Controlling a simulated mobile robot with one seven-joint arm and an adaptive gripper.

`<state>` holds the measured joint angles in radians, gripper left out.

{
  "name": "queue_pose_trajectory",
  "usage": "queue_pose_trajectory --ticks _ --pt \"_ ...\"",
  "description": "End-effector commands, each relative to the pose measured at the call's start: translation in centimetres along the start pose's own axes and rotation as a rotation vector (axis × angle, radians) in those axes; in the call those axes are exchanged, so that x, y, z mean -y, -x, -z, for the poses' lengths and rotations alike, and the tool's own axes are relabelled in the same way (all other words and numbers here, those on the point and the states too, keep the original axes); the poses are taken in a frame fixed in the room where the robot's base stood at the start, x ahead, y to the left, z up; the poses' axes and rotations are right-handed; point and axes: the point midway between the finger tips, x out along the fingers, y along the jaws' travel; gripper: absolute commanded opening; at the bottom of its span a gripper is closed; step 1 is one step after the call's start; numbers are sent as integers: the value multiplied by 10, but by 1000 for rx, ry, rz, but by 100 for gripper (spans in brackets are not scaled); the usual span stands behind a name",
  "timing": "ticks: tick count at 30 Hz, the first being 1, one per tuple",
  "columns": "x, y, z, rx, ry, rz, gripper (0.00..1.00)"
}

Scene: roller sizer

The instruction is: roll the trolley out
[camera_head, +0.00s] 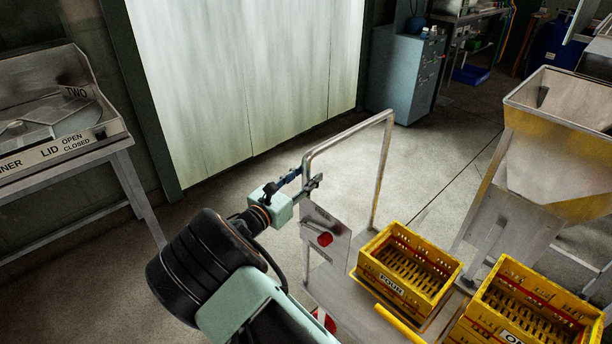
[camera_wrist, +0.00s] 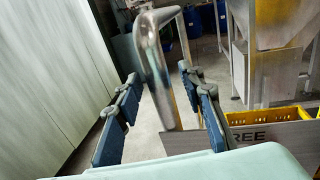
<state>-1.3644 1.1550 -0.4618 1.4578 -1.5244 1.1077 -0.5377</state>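The trolley has a bent metal tube handle (camera_head: 350,133) and a flat grey deck (camera_head: 338,287). A plate with a red knob (camera_head: 325,240) is fixed below the handle. My gripper (camera_head: 308,178) is at the handle's near left upright. In the wrist view my gripper (camera_wrist: 159,76) has its blue-padded fingers apart, with the handle tube (camera_wrist: 156,65) between them in the picture. Gaps show on both sides of the tube; I cannot tell how deep it sits between the fingers.
A metal hopper (camera_head: 560,130) stands close on the right. A bench with lid labels (camera_head: 50,150) is at the left. A large pale door (camera_head: 250,70) and a grey-blue cabinet (camera_head: 408,75) are behind. Floor (camera_head: 440,150) is clear between trolley and cabinet.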

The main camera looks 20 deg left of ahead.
Motion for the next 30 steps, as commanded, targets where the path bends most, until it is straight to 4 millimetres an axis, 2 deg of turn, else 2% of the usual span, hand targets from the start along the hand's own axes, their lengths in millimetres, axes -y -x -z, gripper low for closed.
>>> queue_pose_trajectory --ticks 5,12,18,23,30 --pt "-2 28 0 -2 -1 -6 36" --pt "-2 79 0 -2 -2 -4 36" --pt "-1 109 0 -2 -1 -4 36" --pt "0 117 0 0 -1 -2 36" --pt "-1 118 0 0 -1 -2 36"
